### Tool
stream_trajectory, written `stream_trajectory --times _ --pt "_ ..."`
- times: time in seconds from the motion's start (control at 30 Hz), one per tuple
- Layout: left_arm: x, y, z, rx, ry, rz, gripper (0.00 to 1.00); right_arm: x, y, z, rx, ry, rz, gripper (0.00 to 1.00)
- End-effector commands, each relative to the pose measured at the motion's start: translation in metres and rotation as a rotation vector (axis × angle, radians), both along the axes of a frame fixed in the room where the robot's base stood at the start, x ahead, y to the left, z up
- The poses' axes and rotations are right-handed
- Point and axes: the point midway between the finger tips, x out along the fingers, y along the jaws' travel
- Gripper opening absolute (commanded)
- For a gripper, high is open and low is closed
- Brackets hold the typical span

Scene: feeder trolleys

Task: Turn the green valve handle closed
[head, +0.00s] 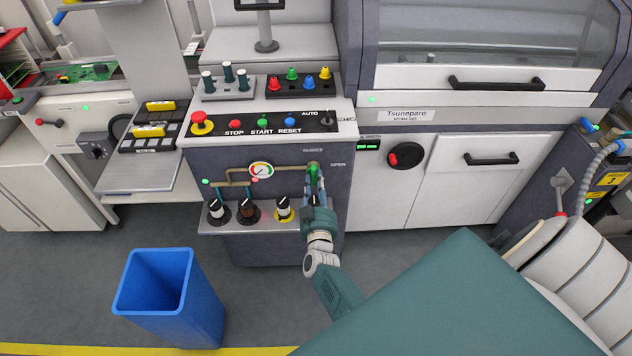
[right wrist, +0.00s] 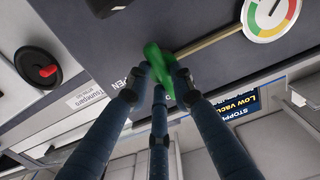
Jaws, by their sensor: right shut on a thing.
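The green valve handle (head: 314,170) is on the front of the dark cabinet, at the right end of a brass pipe, left of the OPEN label. In the right wrist view the handle (right wrist: 156,62) lies at an angle across the pipe's end. My right gripper (head: 316,188) has come up to it from below. Its fingers (right wrist: 160,85) are closed around the handle and hide part of it in both views. My left gripper is not in view.
A round gauge (head: 261,170) sits on the pipe, left of the handle. The control panel (head: 262,121) is above. A blue bin (head: 168,295) stands on the floor at the left.

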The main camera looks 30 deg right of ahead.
Motion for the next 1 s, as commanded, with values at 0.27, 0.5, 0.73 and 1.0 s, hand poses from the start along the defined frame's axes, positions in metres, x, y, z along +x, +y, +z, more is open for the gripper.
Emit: stream_trajectory --times 0.27,0.5,0.73,1.0 --pt "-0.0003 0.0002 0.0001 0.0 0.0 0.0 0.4 -0.0009 0.0011 -0.0023 -0.006 0.01 0.002 0.0" --pt "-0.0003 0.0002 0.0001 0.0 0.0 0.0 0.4 -0.0009 0.0009 -0.002 -0.006 0.008 0.002 0.42" --pt "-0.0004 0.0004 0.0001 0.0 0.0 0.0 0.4 -0.0003 0.0004 -0.0008 -0.005 0.005 0.001 0.42" --pt "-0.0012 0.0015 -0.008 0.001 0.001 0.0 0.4 -0.0006 0.0001 -0.0039 0.134 -0.082 0.002 0.42"
